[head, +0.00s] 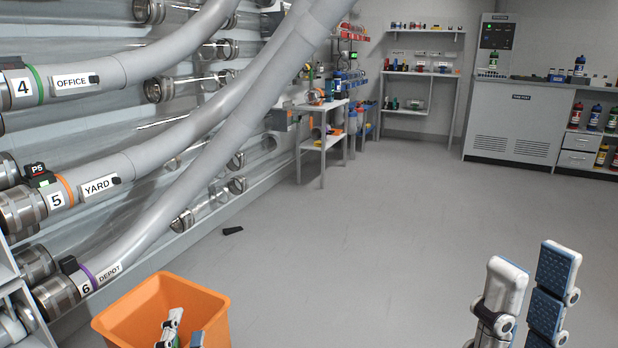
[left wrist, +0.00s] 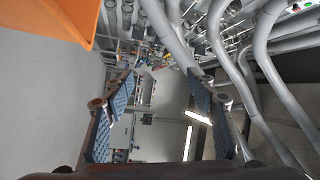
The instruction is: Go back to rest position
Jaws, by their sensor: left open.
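My left gripper (head: 184,328) shows at the bottom left of the head view, in front of the orange bin's near part. Its two fingers are apart, with nothing between them. In the left wrist view the open fingers (left wrist: 162,76) have blue pads and an empty gap. My right gripper (head: 531,270) is at the bottom right of the head view, fingers pointing up and apart, with nothing between them. It is over open floor and clear of furniture.
The orange bin (head: 150,300) stands at bottom left; its edge also shows in the left wrist view (left wrist: 62,14). Tubes labelled OFFICE, YARD (head: 108,180) and DEPOT line the left wall. A small black object (head: 232,230) lies on the floor. The middle floor (head: 370,240) is clear.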

